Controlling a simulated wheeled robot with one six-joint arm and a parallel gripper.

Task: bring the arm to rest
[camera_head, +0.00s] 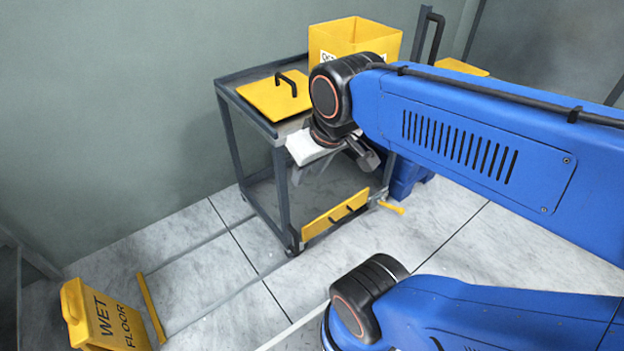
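My blue arm reaches in from the right and ends in a dark wrist over the front of a grey cart (283,200). My gripper (311,172) hangs below the wrist, partly hidden by it. Grey finger-like parts show under a white piece (310,148), which may belong to the gripper or be a separate thing. The finger gap is too small and unclear to judge. No held object can be made out.
On the cart are a yellow lid (274,97) with a black handle and a yellow box (350,40). A yellow wet floor sign (105,318) stands lower left.

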